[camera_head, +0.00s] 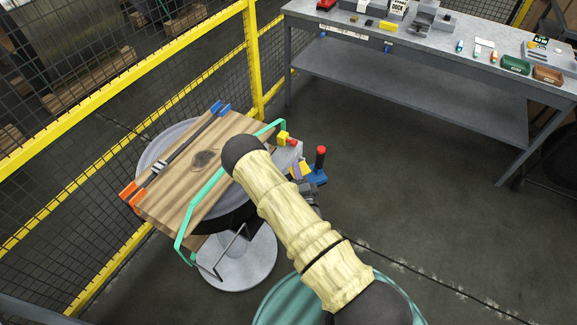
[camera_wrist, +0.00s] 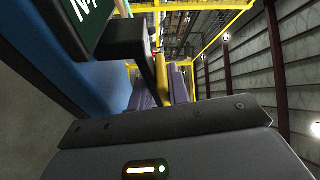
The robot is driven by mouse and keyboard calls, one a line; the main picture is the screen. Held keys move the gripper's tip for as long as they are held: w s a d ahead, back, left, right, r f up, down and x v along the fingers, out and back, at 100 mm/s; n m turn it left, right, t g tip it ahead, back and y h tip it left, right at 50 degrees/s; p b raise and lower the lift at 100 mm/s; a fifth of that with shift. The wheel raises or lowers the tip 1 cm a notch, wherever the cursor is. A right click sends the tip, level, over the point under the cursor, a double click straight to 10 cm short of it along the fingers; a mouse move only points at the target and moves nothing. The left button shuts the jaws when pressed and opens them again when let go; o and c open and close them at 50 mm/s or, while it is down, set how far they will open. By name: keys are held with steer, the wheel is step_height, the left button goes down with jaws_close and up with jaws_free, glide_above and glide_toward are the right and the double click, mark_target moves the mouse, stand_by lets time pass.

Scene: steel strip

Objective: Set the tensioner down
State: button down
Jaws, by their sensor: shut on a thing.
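The tensioner (camera_head: 299,166), a tool with grey, yellow, blue and red parts and a red-knobbed lever, is at the right edge of a wooden board, beside the teal steel strip (camera_head: 205,199). My gripper (camera_head: 313,187) is shut on it, mostly hidden behind my own arm. I cannot tell whether the tensioner touches the board or hangs beside it. In the wrist view, a large blue surface with a green label (camera_wrist: 88,12) fills the left side very close. The dark gripper body lies along the bottom; the grip itself is unclear.
The board (camera_head: 165,205) rests on a round grey pedestal (camera_head: 240,265). A yellow-framed mesh fence (camera_head: 250,60) stands behind. A grey workbench (camera_head: 430,50) holds small items. The floor between is clear.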

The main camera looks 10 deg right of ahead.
step_height(320, 180, down, 5)
steer(key=b, duration=0.4)
steer(key=shift+d+f, duration=0.1)
steer(key=shift+d, duration=0.05)
steer(key=shift+w, duration=0.1)
